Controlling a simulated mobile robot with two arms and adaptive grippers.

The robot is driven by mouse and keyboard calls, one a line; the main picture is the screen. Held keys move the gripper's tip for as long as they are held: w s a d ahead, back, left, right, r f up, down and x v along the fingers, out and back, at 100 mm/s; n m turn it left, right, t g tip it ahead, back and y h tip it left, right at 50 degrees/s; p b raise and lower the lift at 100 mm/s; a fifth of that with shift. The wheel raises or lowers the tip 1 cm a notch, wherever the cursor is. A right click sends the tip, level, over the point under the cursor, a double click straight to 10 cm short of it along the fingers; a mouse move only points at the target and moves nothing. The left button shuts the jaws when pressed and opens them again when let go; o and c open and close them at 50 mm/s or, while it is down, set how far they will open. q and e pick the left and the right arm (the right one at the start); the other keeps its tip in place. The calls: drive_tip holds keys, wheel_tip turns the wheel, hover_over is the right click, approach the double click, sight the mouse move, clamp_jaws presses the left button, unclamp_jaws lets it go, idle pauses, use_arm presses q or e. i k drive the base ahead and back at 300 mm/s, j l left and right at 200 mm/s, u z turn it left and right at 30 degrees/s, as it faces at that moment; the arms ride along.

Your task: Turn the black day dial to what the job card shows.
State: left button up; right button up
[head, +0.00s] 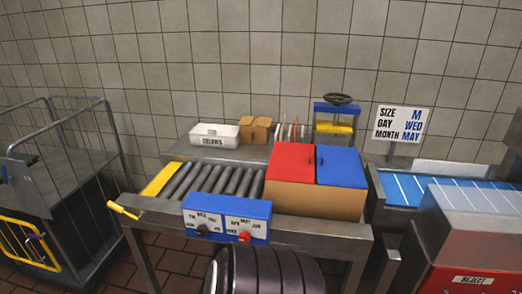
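The job card (401,123) stands on a post at the back right and reads SIZE M, DAY WED, MONTH MAY. A blue control box (227,204) is on the front of the roller table, with two white dial plates. The black day dial (202,231) is at the bottom of the left plate, whose small lettering is hard to read. A red dial (244,237) is on the right plate, marked with months. I cannot tell where either dial points. Neither of my grippers shows in the head view.
A roller conveyor (213,181) and a carton with red (291,165) and blue (340,167) flaps lie behind the box. A yellow handle (123,210) sticks out at its left. A dark ribbed cylinder (265,272) is below.

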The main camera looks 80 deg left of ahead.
sight(201, 231)
drive_tip(key=u, duration=2.9)
